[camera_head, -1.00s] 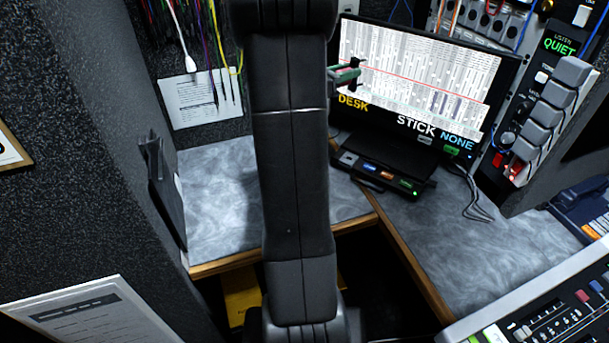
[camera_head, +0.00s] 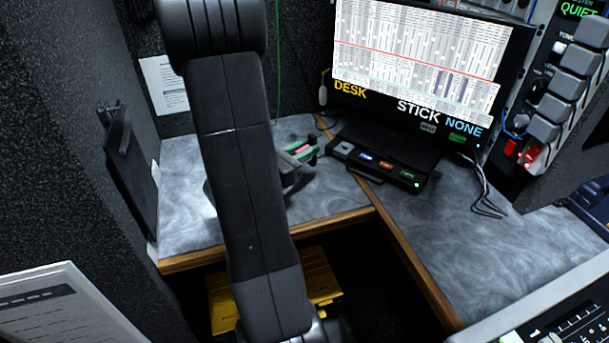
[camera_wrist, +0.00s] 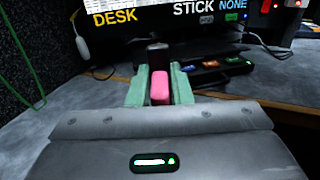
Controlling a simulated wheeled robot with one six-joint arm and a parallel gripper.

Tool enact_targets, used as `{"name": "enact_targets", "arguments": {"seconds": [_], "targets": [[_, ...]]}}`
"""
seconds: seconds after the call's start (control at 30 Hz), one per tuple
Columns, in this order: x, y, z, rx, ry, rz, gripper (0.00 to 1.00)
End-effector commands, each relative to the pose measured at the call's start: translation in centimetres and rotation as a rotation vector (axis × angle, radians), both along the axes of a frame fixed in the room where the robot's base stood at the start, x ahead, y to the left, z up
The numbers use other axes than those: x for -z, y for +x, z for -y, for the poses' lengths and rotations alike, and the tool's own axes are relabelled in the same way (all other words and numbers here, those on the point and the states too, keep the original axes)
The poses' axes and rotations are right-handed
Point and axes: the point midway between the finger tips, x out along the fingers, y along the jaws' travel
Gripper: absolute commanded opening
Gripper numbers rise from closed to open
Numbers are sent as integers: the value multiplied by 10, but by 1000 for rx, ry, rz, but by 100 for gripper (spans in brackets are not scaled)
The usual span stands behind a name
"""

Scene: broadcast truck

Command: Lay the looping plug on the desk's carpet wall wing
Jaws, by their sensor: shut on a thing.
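The desk's carpet wall wing (camera_head: 190,205) is the grey marbled top at the left with a wooden front edge, against dark carpeted walls. My gripper (camera_head: 304,151), with green finger pads, is low over or near this wing, left of the monitor's base. It is shut on a small pink plug, the looping plug (camera_wrist: 160,88), which sits between the pads in the wrist view. A dark cylindrical piece (camera_wrist: 158,55) stands at its far end. My arm hides part of the wing, and I cannot tell whether the plug touches the desk.
A monitor (camera_head: 415,75) stands in the corner, with a black button box (camera_head: 375,168) in front of it. A black holder (camera_head: 128,175) hangs at the left wall. Loose cables (camera_head: 487,195) lie right of the monitor. The front left of the wing is clear.

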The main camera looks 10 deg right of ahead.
Motion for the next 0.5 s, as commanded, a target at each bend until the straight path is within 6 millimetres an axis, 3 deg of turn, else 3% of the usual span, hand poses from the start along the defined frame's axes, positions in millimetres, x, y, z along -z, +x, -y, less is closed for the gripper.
{"name": "enact_targets", "arguments": {"seconds": [0.03, 0.27, 0.5], "targets": [[10, 0, 0, 0, -1, -4, 0], [25, 0, 0, 1, -1, -2, 0], [54, 0, 0, 0, -1, -3, 0]]}}
